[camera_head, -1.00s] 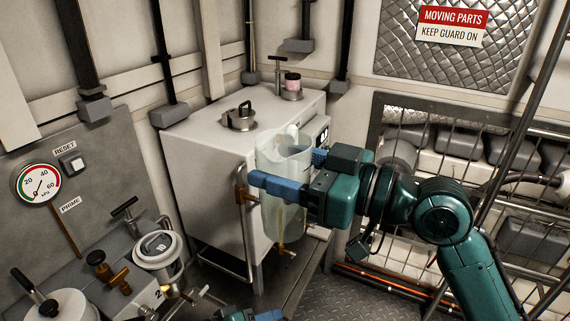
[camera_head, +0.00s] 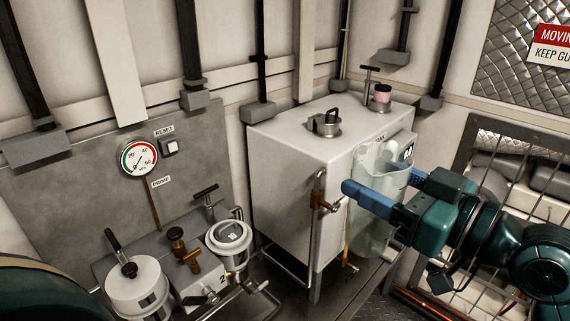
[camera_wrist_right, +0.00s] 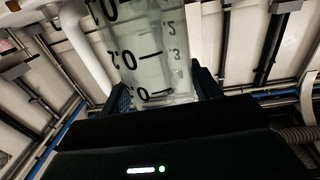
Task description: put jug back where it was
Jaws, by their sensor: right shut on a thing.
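The jug (camera_head: 372,225) is a tall translucent vessel with a pale handle at its top. My right gripper (camera_head: 392,190) is shut on it from the right, with one blue finger across its near side. The jug is upright or nearly so, in front of the white cabinet's front face. In the right wrist view the jug (camera_wrist_right: 150,60) stands between the fingers and shows black scale marks. Whether its base touches anything cannot be told. My left gripper is out of view.
The white cabinet (camera_head: 290,175) has a lidded port (camera_head: 324,124) and a pink-topped container (camera_head: 381,95) on top. A metal handle (camera_head: 317,215) rises left of the jug. Valves and a lidded pot (camera_head: 230,238) stand lower left. A wire guard (camera_head: 515,160) is at right.

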